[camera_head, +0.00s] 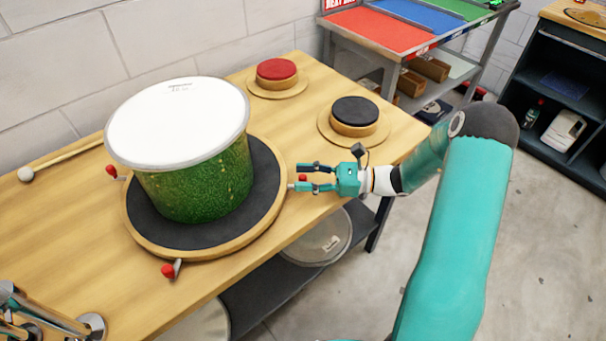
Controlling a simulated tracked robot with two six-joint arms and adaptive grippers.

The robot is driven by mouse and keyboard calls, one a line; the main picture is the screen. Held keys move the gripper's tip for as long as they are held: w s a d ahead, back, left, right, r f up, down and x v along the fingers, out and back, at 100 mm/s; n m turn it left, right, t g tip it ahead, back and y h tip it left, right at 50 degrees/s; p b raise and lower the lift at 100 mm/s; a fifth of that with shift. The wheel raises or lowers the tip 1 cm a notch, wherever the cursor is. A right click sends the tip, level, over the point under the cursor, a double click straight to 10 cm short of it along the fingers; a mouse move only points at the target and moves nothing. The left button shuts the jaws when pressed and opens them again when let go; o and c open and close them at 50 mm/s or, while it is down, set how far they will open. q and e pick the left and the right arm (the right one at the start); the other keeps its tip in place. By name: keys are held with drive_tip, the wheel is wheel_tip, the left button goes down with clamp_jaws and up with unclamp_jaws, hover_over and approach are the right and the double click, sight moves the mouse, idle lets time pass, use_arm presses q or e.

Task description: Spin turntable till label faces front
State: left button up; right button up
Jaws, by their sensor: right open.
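A green glitter drum (200,183) with a white head (178,120) stands upright on a round turntable (265,180) with a black top and a wooden rim. Small dark print shows on the far part of the drum head; I see no label on the visible side of the shell. Red-tipped pegs stick out at the turntable's rim, one at the front (172,269) and one at the left (112,171). A third red tip (302,178) shows at my right gripper (300,177), whose open fingers lie on either side of it. I cannot tell if they touch it. My left gripper is not in view.
A red-topped round pad (276,70) and a black-topped one (354,111) sit at the bench's back right. A mallet (62,160) lies at the back left. Chrome hardware (40,318) stands at the front left. Bench (80,245) space in front is clear.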

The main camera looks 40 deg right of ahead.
drive_tip(key=shift+w+a, duration=0.3)
drive_tip(key=shift+c, duration=0.4)
clamp_jaws()
